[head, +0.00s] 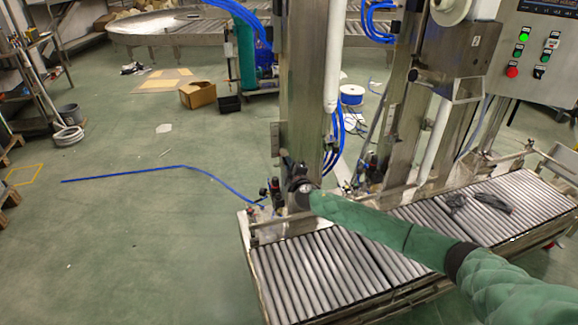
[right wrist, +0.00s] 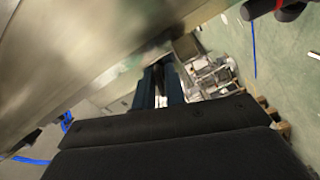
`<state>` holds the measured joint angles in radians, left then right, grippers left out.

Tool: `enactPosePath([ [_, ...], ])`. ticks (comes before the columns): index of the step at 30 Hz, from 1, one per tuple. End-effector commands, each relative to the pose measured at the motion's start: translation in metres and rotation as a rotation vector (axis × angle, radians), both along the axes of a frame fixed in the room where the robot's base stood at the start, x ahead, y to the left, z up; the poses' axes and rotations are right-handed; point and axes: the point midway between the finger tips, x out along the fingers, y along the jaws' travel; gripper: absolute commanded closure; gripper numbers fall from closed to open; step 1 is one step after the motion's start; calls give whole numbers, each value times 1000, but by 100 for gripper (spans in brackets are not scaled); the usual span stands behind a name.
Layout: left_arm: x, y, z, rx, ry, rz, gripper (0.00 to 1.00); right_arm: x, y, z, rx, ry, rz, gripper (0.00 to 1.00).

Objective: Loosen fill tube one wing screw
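My right arm, in a green sleeve, crosses the head view from the lower right. Its gripper (head: 297,178) is at the steel column (head: 303,90) of the near filling station, just above the roller conveyor. In the right wrist view the two dark blue fingers (right wrist: 160,86) point away beside a blurred steel surface (right wrist: 70,60). A narrow strip shows between them; I cannot tell whether it is a gap or a held part. I cannot make out the wing screw or fill tube one for certain in either view. My left gripper is not in view.
The roller conveyor (head: 330,272) runs below the arm, with dark items (head: 492,202) lying on it. Black fittings (head: 270,190) stand left of the column; a red and black part (right wrist: 272,9) shows in the wrist view. A blue hose (head: 130,174) lies on open green floor.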

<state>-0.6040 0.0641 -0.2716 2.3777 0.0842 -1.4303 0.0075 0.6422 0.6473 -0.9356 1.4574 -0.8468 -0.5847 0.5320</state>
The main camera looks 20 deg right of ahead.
Motion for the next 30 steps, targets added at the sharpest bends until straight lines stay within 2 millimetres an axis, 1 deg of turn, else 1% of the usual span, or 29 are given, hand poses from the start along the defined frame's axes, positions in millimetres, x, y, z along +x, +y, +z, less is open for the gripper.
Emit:
enactPosePath([
  [3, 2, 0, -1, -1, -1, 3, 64, 1, 0, 0, 5, -1, 0, 100],
  [8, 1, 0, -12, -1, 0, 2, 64, 1, 0, -3, 61, 1, -2, 100],
  [24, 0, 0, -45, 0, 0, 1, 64, 1, 0, -1, 339, 10, -1, 100],
  [30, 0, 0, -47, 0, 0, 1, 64, 1, 0, 2, 387, 10, -1, 100],
])
